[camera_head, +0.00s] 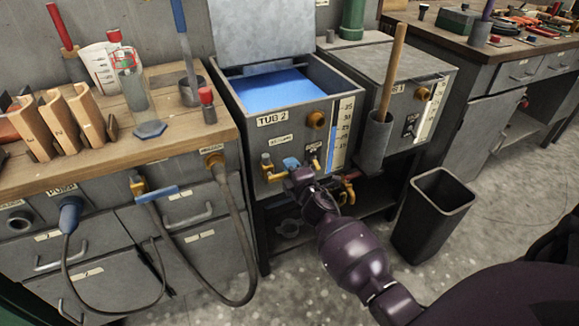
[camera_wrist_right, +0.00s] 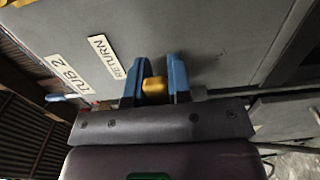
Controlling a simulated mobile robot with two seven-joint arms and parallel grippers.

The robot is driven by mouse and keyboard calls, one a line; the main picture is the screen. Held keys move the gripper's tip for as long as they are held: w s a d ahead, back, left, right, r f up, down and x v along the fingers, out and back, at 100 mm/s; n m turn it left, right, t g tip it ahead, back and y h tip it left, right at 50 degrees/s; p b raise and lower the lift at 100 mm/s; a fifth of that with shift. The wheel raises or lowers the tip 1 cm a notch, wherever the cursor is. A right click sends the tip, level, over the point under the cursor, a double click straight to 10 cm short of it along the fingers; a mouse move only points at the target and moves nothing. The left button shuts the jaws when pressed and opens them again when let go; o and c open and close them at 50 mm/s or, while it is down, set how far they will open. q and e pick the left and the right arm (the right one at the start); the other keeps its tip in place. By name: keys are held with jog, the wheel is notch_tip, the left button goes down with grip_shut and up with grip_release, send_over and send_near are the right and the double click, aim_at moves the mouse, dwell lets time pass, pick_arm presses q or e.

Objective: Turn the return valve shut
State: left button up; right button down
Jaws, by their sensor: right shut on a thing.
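The return valve (camera_head: 268,167) is a yellow brass fitting low on the front of the grey TUB 2 tank (camera_head: 305,110), under the RETURN label (camera_head: 281,141). My right gripper (camera_head: 291,165) is at the valve, its arm coming in from the lower right. In the right wrist view, the blue fingers of my right gripper (camera_wrist_right: 162,87) are on both sides of a yellow part of the valve (camera_wrist_right: 154,86), closed on it. The gripper hides part of the valve, and its exact lever angle is hard to tell. My left gripper is out of view.
Another brass valve with a red handle (camera_head: 347,188) sits just right of my gripper. A hose valve with a blue lever (camera_head: 165,192) hangs at the bench front on the left. A black bin (camera_head: 432,215) stands on the floor at the right.

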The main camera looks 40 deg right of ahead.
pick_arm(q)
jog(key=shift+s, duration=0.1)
pick_arm(e)
jog(key=shift+f, duration=0.1)
dwell(0.3)
jog(key=c, duration=1)
grip_release()
jog(key=shift+c, duration=0.2)
pick_arm(q)
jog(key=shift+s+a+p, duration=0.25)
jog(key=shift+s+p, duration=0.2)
jog(key=shift+p, duration=0.25)
pick_arm(e)
jog(key=v, duration=1.1)
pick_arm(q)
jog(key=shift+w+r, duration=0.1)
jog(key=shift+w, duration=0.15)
pick_arm(e)
jog(key=shift+w, duration=0.1)
